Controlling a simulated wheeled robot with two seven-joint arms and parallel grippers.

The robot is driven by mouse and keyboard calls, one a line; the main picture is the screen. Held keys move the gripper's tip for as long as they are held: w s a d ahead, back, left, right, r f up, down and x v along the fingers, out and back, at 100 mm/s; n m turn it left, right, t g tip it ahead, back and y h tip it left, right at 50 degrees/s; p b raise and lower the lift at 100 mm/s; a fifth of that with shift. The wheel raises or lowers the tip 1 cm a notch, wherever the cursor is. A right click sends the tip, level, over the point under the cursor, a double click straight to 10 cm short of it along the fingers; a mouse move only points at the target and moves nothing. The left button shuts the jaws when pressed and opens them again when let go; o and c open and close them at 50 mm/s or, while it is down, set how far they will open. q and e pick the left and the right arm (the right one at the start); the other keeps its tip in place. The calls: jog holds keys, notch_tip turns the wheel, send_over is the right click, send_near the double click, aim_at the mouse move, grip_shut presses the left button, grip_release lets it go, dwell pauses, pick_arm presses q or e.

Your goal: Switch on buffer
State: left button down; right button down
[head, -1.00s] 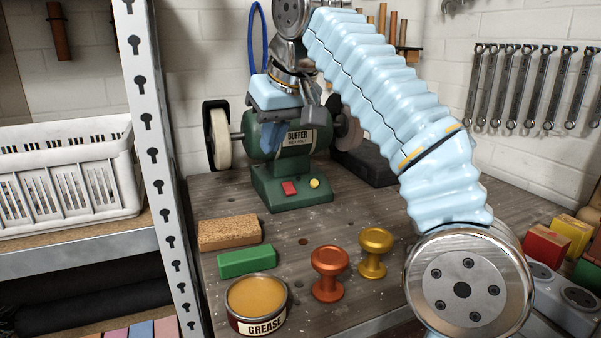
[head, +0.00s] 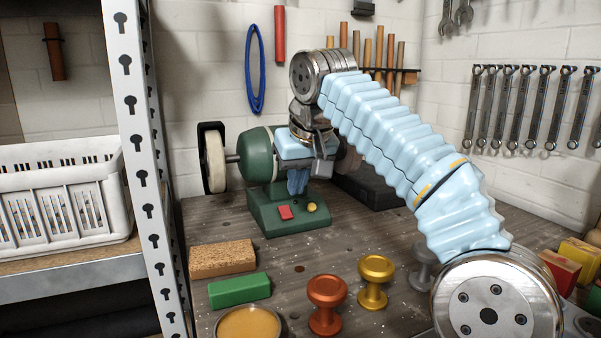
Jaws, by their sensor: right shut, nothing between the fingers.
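The green buffer (head: 257,158) stands at the back of the workbench, with a pale wheel (head: 215,160) on its left side. Its base carries a red switch button (head: 286,212) on the front and a yellow knob (head: 311,207) to the right of it. My right gripper (head: 298,190) is shut and empty, with blue fingers pointing down in front of the buffer body. Its fingertips are just above and behind the red button, apart from it as far as I can see. My arm hides the buffer's label and most of its right wheel. My left gripper is out of view.
Near the front lie a cork block (head: 222,259), a green block (head: 239,290), a grease tin (head: 248,325), an orange knob (head: 326,300) and a gold knob (head: 375,280). A shelf upright (head: 146,170) borders the left. Bare bench lies before the buffer.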

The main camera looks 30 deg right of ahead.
aim_at(288, 217)
jog(key=b+x, duration=0.1)
jog(key=x, duration=0.6)
jog(key=shift+w+f, duration=0.1)
jog(key=shift+f, duration=0.25)
